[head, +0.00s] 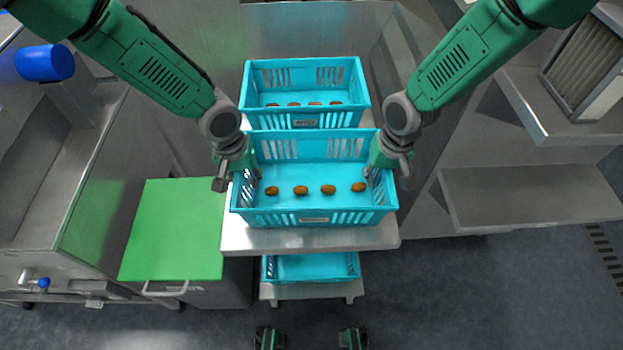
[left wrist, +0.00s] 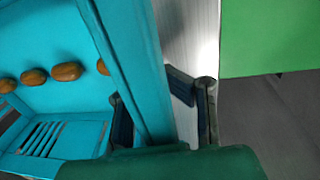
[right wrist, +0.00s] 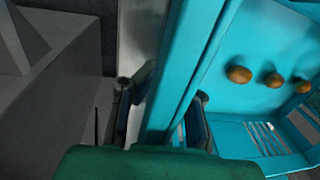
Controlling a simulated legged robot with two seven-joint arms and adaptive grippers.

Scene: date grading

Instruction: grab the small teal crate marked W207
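A teal crate (head: 345,206) with a row of several brown dates sits on the upper shelf of a metal stand; its front label is too small to read. It also shows in the left wrist view (left wrist: 115,40) and the right wrist view (right wrist: 195,50). My left gripper (head: 240,178) is open around its left side wall, one finger inside and one outside. My right gripper (head: 387,172) is open around its right side wall in the same way. Gaps show beside the walls. A second teal crate (head: 350,80) with dates and an unreadable label stands right behind.
A third teal crate (head: 310,268) is on the lower shelf, partly hidden. The metal shelf (head: 310,238) juts out in front. A green-topped cabinet (head: 172,230) stands close on the left. Steel shelving (head: 530,195) is on the right. Floor at the front right is clear.

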